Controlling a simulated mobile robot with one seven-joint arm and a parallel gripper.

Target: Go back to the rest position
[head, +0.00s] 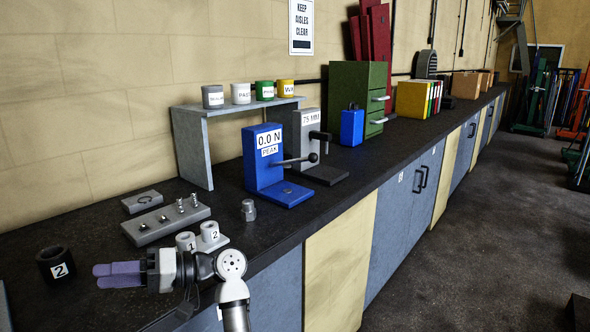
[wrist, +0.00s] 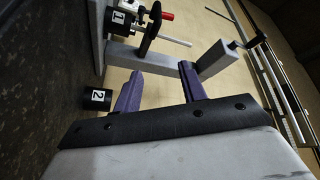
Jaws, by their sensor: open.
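My gripper (head: 98,276) is at the lower left of the head view, over the front part of the dark bench, with its purple fingers pointing left. In the wrist view the two fingers of my gripper (wrist: 161,70) stand apart with nothing between them. A black cup labelled 2 (head: 45,270) stands just left of the fingertips, apart from them as far as I can tell. It also shows in the wrist view (wrist: 97,98), left of the fingers.
A blue force gauge (head: 262,170) stands further right. A grey frame (wrist: 160,55) spans beyond the fingers.

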